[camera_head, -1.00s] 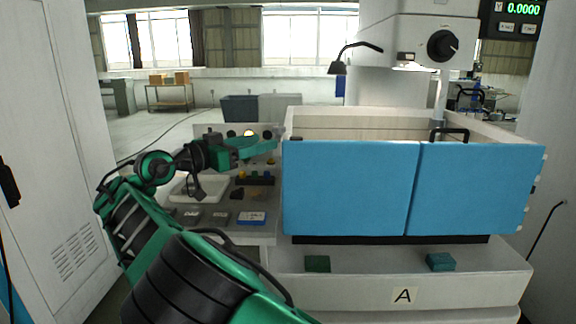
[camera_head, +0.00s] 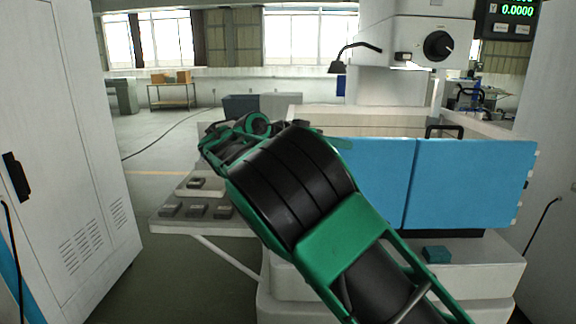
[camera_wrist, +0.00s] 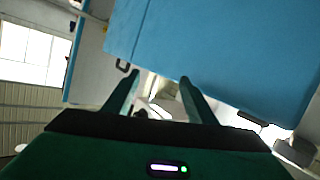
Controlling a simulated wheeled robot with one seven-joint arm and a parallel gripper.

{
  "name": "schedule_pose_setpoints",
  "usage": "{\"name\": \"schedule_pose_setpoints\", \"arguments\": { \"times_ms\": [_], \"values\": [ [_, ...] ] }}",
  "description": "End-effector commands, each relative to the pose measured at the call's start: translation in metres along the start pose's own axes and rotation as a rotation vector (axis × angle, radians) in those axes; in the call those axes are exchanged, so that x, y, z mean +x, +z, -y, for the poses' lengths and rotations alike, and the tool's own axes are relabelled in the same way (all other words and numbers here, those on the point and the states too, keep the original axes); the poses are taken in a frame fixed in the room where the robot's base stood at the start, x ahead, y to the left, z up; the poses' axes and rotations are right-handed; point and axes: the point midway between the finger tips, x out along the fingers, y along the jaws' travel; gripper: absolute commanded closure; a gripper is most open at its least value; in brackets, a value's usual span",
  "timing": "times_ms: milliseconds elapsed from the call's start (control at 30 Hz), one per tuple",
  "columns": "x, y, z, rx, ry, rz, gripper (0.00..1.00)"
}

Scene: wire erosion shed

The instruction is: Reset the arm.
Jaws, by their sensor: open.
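My green and black arm (camera_head: 290,185) reaches up from the lower right of the head view and bends over to the left. Its upper part crosses in front of the grey side table and the machine's left blue door. My gripper is mostly hidden behind the arm in the head view. In the wrist view my gripper (camera_wrist: 160,76) shows two fingers spread apart, with nothing between them. The fingers point toward the lower edge of a blue panel, which appears tilted; I cannot tell whether they touch it.
The machine's blue door (camera_head: 474,184) is shut at right. A teal block (camera_head: 436,254) lies on the ledge below. Dark grey blocks (camera_head: 197,211) sit on the side table (camera_head: 170,228). A white cabinet (camera_head: 60,130) stands at left. The floor between (camera_head: 185,275) is clear.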

Motion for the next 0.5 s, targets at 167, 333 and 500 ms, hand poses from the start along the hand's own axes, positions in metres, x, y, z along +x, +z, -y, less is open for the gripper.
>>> {"name": "schedule_pose_setpoints", "arguments": {
  "times_ms": [167, 333, 500],
  "values": [
    [0.103, 0.006, -0.067, -0.069, 0.062, 0.208, 0.49],
    [0.175, 0.031, -0.142, -0.127, 0.076, 0.419, 0.49],
    [0.215, 0.066, -0.221, -0.165, 0.052, 0.618, 0.49]
  ]
}}
